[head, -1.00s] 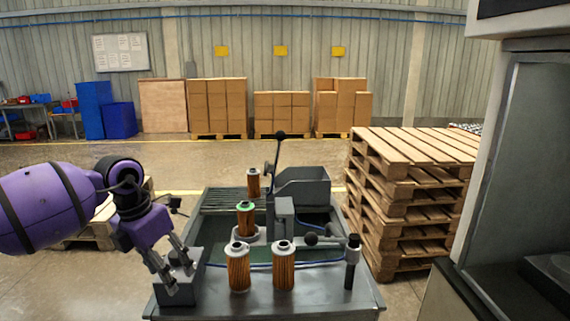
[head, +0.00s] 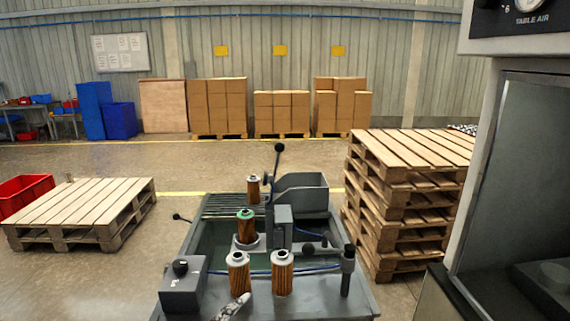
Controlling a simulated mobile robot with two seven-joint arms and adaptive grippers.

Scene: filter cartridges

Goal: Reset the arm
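Two orange pleated filter cartridges with grey caps, one on the left (head: 238,275) and one on the right (head: 282,275), stand upright at the front of the grey bench (head: 325,304). A cartridge with a green top (head: 246,230) stands behind them on a round grey seat. Another cartridge (head: 254,191) stands farther back by the slatted rack. A grey finger, seemingly of my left gripper (head: 233,306), shows at the bottom edge, just in front of the front left cartridge. The rest of that gripper is out of frame, so its opening is hidden. My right gripper is not in view.
A grey box with a black knob (head: 182,288) sits at the bench's front left. A dark post (head: 347,272) and black-knobbed levers rise from the bench. Stacked pallets (head: 405,190) stand at right, beside a grey cabinet. A low pallet (head: 85,205) lies on the left floor.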

